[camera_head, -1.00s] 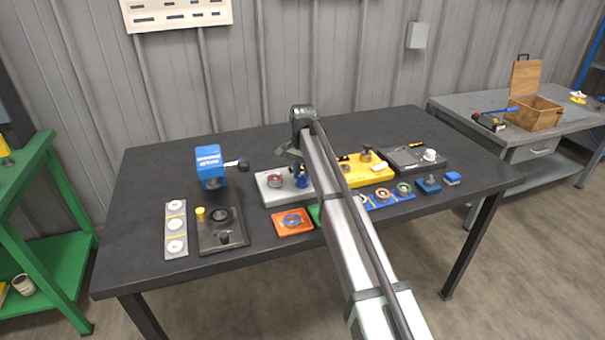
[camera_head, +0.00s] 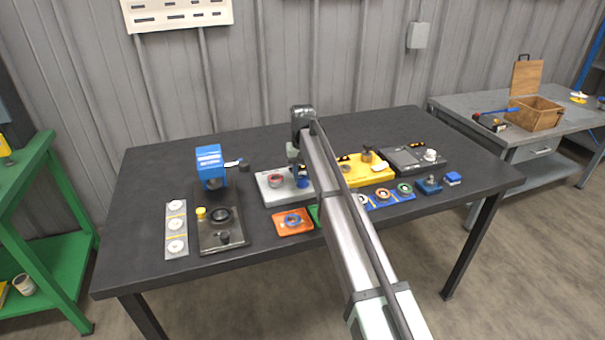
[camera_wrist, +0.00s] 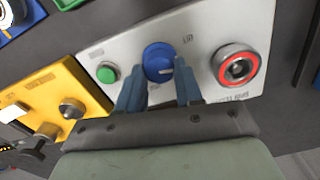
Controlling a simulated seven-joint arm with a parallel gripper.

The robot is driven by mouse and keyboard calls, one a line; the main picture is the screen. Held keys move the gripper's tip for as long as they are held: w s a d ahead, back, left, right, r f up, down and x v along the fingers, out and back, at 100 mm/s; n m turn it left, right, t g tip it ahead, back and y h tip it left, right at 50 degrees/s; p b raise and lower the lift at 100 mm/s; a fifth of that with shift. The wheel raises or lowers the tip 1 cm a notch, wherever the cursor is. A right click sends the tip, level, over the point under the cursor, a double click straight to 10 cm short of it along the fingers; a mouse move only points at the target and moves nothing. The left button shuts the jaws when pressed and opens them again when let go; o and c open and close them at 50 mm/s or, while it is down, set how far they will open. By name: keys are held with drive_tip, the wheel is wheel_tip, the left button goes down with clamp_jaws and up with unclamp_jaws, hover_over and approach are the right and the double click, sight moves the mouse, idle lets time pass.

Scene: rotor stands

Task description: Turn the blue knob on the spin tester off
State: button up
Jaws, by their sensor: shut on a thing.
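The blue knob (camera_wrist: 157,60) is round with a pale pointer mark and sits on the light grey spin tester (camera_wrist: 200,25). In the head view the tester (camera_head: 269,199) stands mid-table, and the knob (camera_head: 303,184) is partly covered by my arm. My gripper (camera_wrist: 158,88) reaches down over the tester, with its two blue-grey fingers at either side of the knob's near part, shut on it. The exact contact at the fingertips is hard to see. In the head view my gripper (camera_head: 297,165) is mostly hidden behind my arm.
On the tester, a green button (camera_wrist: 107,74) and a red-ringed dial (camera_wrist: 236,67) flank the knob. A yellow device (camera_head: 372,176) stands to the right. A blue machine (camera_head: 209,160) with a black-ended handle stands left. An orange tray (camera_head: 285,229) lies in front.

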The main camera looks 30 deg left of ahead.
sight(302, 177)
drive_tip(key=n, duration=0.4)
drive_tip(key=shift+n, duration=0.4)
idle(0.4)
drive_tip(key=o, duration=1)
drive_tip(key=shift+o, duration=0.2)
drive_tip(key=shift+r, duration=0.1)
wheel_tip(302, 177, up, 14)
drive_tip(key=shift+f, duration=0.2)
